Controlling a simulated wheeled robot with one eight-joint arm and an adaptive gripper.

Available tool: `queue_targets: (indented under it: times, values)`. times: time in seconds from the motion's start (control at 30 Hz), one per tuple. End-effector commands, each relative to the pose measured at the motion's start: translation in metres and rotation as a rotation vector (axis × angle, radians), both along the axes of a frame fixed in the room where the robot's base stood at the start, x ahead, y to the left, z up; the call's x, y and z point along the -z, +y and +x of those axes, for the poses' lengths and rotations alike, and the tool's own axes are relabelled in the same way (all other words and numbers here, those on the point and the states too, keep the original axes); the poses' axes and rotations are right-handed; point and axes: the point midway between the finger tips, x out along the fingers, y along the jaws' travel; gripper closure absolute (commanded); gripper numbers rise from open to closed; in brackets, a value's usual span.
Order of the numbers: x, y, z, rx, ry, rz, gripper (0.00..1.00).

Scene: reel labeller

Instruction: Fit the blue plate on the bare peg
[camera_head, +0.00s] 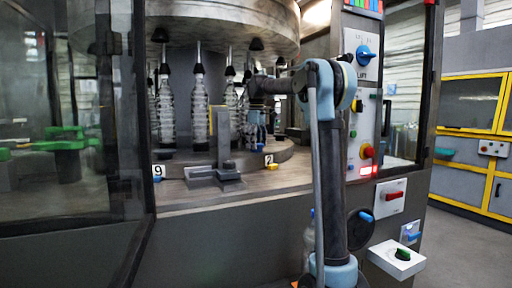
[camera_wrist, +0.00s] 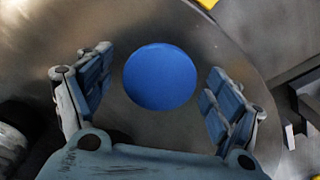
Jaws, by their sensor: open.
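The blue plate (camera_wrist: 160,77) is a round, flat blue disc on the grey metal turntable (camera_wrist: 215,40), near its edge, in the wrist view. My gripper (camera_wrist: 158,62) is open, with one finger to each side of the plate and a gap on both sides. Nothing is held. In the head view my gripper (camera_head: 256,138) points down over the front of the turntable, right of the standing bottles. The plate is not clearly visible there. I cannot make out the bare peg in either view, nor tell what is under the plate.
Clear bottles (camera_head: 199,108) stand on the turntable under black heads. A grey metal bracket (camera_head: 214,172) sits on the bed in front, left of my gripper. A number 2 tag (camera_head: 269,160) is close to my gripper. The machine's door frame (camera_head: 141,110) stands to the left.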

Motion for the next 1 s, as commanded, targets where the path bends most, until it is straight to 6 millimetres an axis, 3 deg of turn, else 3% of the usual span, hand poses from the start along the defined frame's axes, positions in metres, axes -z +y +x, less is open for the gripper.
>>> queue_targets:
  times: [0.27, 0.7, 1.0]
  values:
    - [-0.011, 0.000, 0.000, 0.000, 0.000, 0.000, 0.16]
    - [-0.084, 0.000, 0.001, 0.000, 0.001, 0.000, 0.16]
    - [-0.114, 0.000, 0.001, 0.000, 0.001, 0.000, 0.16]
